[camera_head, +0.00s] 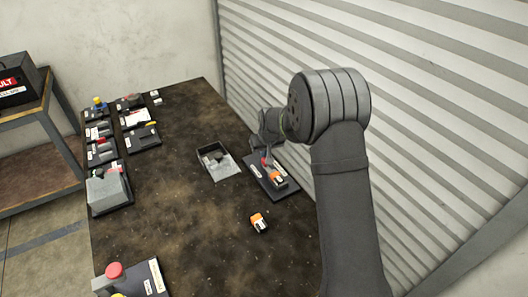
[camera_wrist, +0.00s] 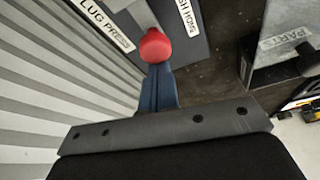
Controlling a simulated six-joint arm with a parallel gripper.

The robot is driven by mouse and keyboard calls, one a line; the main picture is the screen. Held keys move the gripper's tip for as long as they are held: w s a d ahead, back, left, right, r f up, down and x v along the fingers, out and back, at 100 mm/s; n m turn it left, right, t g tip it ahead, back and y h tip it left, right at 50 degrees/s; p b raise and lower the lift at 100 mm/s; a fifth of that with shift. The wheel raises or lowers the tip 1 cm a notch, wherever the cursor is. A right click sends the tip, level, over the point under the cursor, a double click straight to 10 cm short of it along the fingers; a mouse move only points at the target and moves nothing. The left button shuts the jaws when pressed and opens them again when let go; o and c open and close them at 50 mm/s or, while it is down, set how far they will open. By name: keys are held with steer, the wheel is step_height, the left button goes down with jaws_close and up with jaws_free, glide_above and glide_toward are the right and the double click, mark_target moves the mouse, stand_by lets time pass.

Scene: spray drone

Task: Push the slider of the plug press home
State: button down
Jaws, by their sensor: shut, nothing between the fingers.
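A round red knob (camera_wrist: 155,45), apparently the slider's, shows there right at the tips of my gripper (camera_wrist: 157,68). The blue fingers are shut together and empty. I cannot tell whether they touch the knob. In the head view my gripper (camera_head: 267,154) is over the press, partly hidden by my arm; the slider's travel is not clear.
A loose orange block (camera_head: 259,222) lies nearer. Several small stations line the left edge. A shutter wall is close on the right. The table's middle is clear.

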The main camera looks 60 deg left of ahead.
steer(key=shift+d+f, duration=0.55)
steer(key=a, duration=0.4)
steer(key=shift+w+a+r, duration=0.1)
steer(key=shift+w+r, duration=0.2)
steer(key=shift+w, duration=0.1)
steer(key=shift+a+r, duration=0.25)
steer(key=shift+r, duration=0.5)
steer(key=v, duration=0.9)
steer(key=shift+a, duration=0.1)
steer(key=x, duration=0.9)
steer(key=shift+f, duration=0.25)
steer(key=shift+s+d+f, duration=0.1)
steer(key=shift+d+f, duration=0.05)
steer(key=shift+d, duration=0.3)
steer(key=shift+s+d+f, duration=0.1)
steer(key=shift+d+f, duration=0.05)
steer(key=shift+d, duration=0.3)
steer(key=shift+d+f, duration=0.1)
steer(key=shift+d, duration=0.4)
